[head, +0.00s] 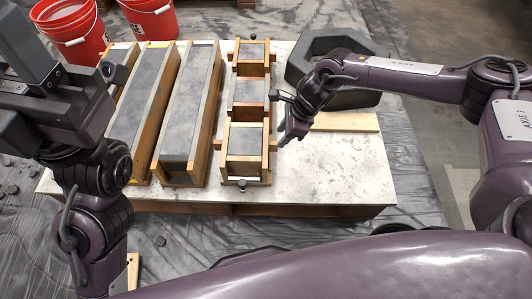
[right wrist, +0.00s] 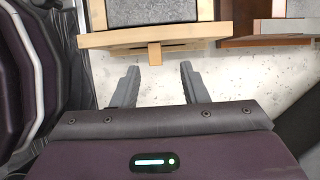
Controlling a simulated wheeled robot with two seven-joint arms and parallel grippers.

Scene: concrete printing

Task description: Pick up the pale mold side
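A row mold (head: 247,172) with several grey-filled compartments stands on the table, left of my right gripper. Its near compartment has paler wood than the others. In the right wrist view a pale board (right wrist: 120,38) with a short batten (right wrist: 154,54) lies along a grey block, just beyond my fingertips; I take it for the pale mold side. My right gripper (head: 279,120) is open and empty, its two fingers apart in the right wrist view (right wrist: 159,80). They do not touch the board. My left gripper (head: 104,70) is at the left; its opening is unclear.
Long grey-filled wooden molds (head: 192,105) lie left of the row mold. A dark hexagonal form (head: 362,98) and a pale plank (head: 345,122) are at the back right. Red buckets (head: 150,22) stand behind. The table (head: 335,170) is bare at the front right.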

